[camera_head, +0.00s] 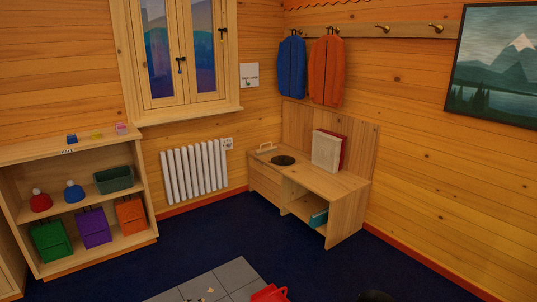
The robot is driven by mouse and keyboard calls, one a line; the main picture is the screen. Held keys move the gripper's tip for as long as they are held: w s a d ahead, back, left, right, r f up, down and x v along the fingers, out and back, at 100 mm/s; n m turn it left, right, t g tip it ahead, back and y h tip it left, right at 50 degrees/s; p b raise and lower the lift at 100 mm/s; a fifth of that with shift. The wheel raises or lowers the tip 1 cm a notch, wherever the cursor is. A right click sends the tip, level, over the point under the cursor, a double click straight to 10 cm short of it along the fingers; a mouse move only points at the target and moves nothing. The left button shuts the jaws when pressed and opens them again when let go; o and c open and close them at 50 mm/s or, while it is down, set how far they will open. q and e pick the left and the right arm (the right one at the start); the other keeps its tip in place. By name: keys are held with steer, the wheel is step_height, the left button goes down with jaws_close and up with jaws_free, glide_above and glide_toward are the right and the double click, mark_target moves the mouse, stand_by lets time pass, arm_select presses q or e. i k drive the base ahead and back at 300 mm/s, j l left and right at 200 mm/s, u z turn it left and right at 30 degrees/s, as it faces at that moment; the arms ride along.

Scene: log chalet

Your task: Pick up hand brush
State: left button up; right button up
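A small pale, wooden-looking item with a raised handle (266,148) lies on the back left of the wooden bench (345,187). It may be the hand brush, but it is too small to tell for sure. A dark round disc or opening (283,160) is beside it on the bench top. A red object (269,292), cut off by the bottom edge, lies on or by the grey tiles; I cannot tell what it is. Neither of my grippers is recognisable in view.
A wooden shelf unit (75,148) with hats, a green bin and coloured bags stands left. A white radiator (194,172) is on the wall. Grey tiles (236,272) with small scraps lie in front. A dark object (375,296) shows at the bottom edge. The blue floor between is clear.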

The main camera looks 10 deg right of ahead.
mark_target(261, 152)
steer(key=i+j+u, duration=0.3)
steer(key=i, duration=0.4)
steer(key=i+l+u, duration=0.1)
steer(key=i+u, duration=0.25)
steer(key=i, duration=0.35)
steer(key=i+l+u, duration=0.3)
steer(key=i, duration=0.45)
steer(key=i+z, duration=0.2)
steer(key=i, duration=0.3)
steer(key=i+z, duration=0.25)
steer(key=i, duration=0.2)
steer(key=i+j+z, duration=0.2)
steer(key=i, duration=0.3)
steer(key=i+j+z, duration=0.25)
steer(key=i, duration=0.2)
